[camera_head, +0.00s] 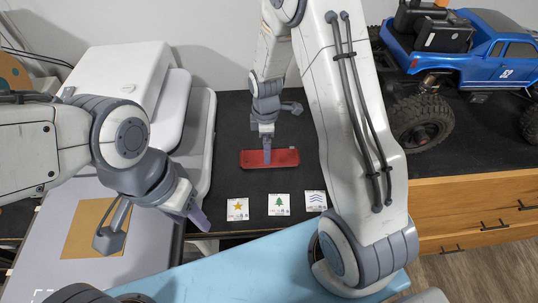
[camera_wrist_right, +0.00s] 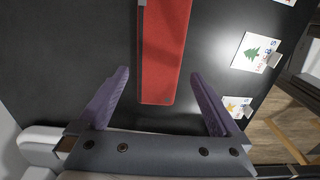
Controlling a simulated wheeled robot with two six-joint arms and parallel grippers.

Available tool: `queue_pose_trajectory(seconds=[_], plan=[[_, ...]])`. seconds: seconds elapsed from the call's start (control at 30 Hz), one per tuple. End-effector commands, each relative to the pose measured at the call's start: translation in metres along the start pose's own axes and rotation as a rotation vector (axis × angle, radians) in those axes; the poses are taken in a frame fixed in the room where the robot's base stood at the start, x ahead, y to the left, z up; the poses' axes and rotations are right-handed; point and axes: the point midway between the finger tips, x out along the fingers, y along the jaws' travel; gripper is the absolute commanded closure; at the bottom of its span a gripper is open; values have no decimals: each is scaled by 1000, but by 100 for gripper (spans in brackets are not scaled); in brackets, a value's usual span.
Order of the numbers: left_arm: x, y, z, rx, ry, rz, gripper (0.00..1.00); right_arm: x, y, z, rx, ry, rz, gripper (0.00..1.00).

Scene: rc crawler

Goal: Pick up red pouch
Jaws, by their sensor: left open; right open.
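The red pouch (camera_head: 285,158) lies flat on the black mat, long side running left to right, in the head view. In the right wrist view the pouch (camera_wrist_right: 165,55) runs down from the top edge, with its near end between my fingers. My right gripper (camera_head: 267,152) is over the pouch's middle; one finger covers part of it. In the right wrist view my right gripper (camera_wrist_right: 158,74) is open and empty, a purple finger on each side of the pouch. Contact cannot be told. My left gripper (camera_head: 156,230) is open and empty at the left, away from the pouch.
Cards with a star (camera_head: 238,209), a tree (camera_head: 279,204) and stripes (camera_head: 316,201) line the mat's front edge. A blue crawler truck (camera_head: 490,62) stands at the right. A white machine (camera_head: 118,75) stands at the left. A wooden drawer unit (camera_head: 470,200) is at the right.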

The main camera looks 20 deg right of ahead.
Motion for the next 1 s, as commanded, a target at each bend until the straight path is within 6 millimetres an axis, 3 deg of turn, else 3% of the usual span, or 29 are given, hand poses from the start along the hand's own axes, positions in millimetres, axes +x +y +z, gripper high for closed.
queue_pose_trajectory(seconds=[0.2,0.33,0.67,0.83,0.87,1.0], plan=[[-20,1,-1,3,0,0,50,25,1,7,-1,-2,-6,0],[-22,2,-1,4,0,0,50,40,2,5,-3,-1,-3,0],[-22,2,-1,4,0,0,50,47,2,5,-4,0,0,0],[-22,2,-1,4,0,0,50,47,2,5,-4,0,0,65],[-22,2,-1,4,0,0,50,47,2,5,-4,0,0,71],[-22,2,-1,4,0,0,50,47,3,5,-4,0,0,71]])
